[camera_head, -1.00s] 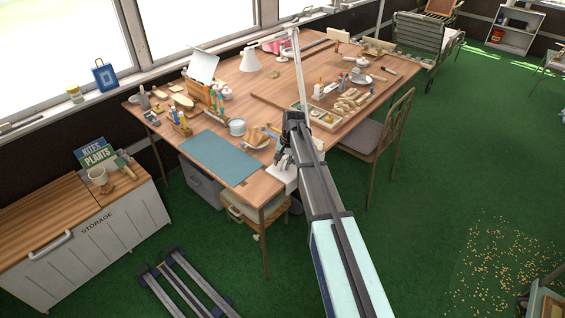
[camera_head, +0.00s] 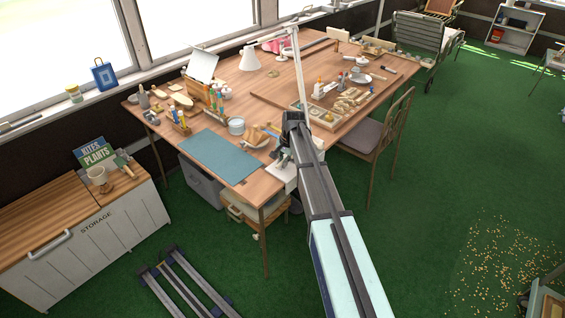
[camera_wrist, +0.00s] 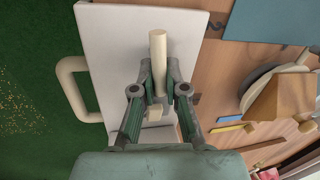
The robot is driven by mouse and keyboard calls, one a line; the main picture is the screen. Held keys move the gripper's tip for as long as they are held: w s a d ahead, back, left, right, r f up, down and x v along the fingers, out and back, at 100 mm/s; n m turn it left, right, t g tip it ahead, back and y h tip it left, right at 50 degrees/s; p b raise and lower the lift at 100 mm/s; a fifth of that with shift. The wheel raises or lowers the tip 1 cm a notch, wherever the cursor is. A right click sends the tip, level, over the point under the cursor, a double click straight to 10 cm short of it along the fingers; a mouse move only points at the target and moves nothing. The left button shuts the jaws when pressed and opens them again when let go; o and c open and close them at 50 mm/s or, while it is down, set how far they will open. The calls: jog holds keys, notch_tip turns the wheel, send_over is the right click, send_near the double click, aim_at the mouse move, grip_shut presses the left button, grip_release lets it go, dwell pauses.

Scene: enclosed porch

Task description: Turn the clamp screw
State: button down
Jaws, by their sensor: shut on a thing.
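In the wrist view, my gripper (camera_wrist: 158,86) is shut on a small pale piece with a cream rod (camera_wrist: 158,52), which I take for the clamp screw's handle. The rod stands out past the fingertips, and a small cream block shows between the fingers. Behind them is a white slab (camera_wrist: 110,35) at the table's edge, with a cream loop handle (camera_wrist: 68,85) on its left side. In the head view, my gripper (camera_head: 284,158) is at the near table edge above the white slab (camera_head: 284,179); the held piece is too small to make out there.
The wooden table (camera_head: 240,187) carries a blue mat (camera_head: 220,155), a bowl of wooden pieces (camera_head: 257,141) and a white lamp (camera_head: 250,60). A chair (camera_head: 372,138) stands close to the right.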

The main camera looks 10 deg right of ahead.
jog(key=m, duration=0.4)
jog(key=shift+s+d+f+m+h+b, duration=0.1)
jog(key=shift+s+d+m+h+b, duration=0.05)
jog(key=shift+s+m+h+b, duration=0.2)
jog(key=m, duration=0.3)
jog(key=shift+s+m+t+h+b, duration=0.25)
jog(key=shift+t+h+b, duration=0.05)
jog(key=shift+h+b, duration=0.1)
jog(key=m, duration=0.3)
jog(key=m+b, duration=0.1)
jog(key=shift+s+m+h, duration=0.3)
jog(key=shift+h, duration=0.05)
jog(key=m, duration=0.2)
jog(key=m+b, duration=0.1)
jog(key=m, duration=0.1)
jog(key=shift+s+h, duration=0.25)
jog(key=shift+h, duration=0.15)
jog(key=c, duration=1.2)
grip_release()
